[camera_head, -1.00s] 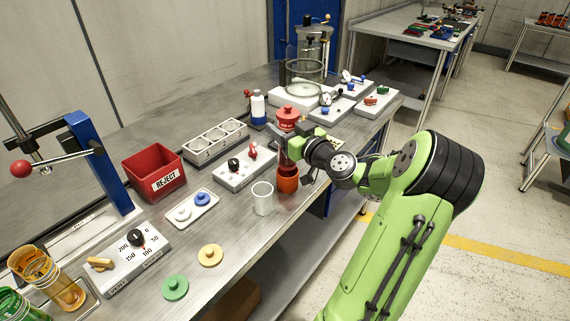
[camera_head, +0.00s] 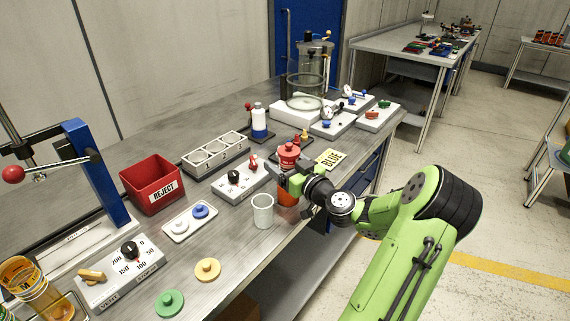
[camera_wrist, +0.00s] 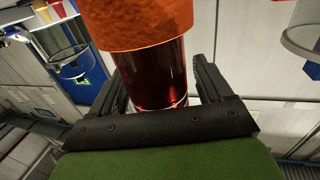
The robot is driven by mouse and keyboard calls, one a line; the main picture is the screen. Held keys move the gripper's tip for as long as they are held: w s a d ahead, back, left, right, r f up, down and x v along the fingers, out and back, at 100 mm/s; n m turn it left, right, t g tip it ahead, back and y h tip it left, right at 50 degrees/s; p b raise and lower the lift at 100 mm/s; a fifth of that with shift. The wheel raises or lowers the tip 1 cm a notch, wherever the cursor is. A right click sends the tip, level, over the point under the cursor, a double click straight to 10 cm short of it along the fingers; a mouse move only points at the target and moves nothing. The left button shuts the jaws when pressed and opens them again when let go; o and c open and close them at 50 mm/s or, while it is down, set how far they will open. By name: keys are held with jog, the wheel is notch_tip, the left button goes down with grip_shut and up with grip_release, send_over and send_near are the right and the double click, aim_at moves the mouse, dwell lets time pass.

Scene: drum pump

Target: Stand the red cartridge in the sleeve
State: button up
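My gripper (camera_head: 289,185) is shut on this body. I cannot see whether the cartridge touches the sleeve's floor.
A white translucent cup (camera_head: 263,211) stands close left of the sleeve. A switch block (camera_head: 243,181) is behind it. Green (camera_head: 169,303) and yellow (camera_head: 207,269) discs lie at the front left.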

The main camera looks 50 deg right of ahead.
jog(key=shift+r+p, duration=0.25)
jog(key=shift+p, duration=0.05)
jog(key=s+a, duration=0.2)
jog(key=s, duration=0.9)
jog(key=shift+s+b, duration=0.3)
jog(key=shift+s, duration=0.1)
jog(key=shift+f, duration=0.1)
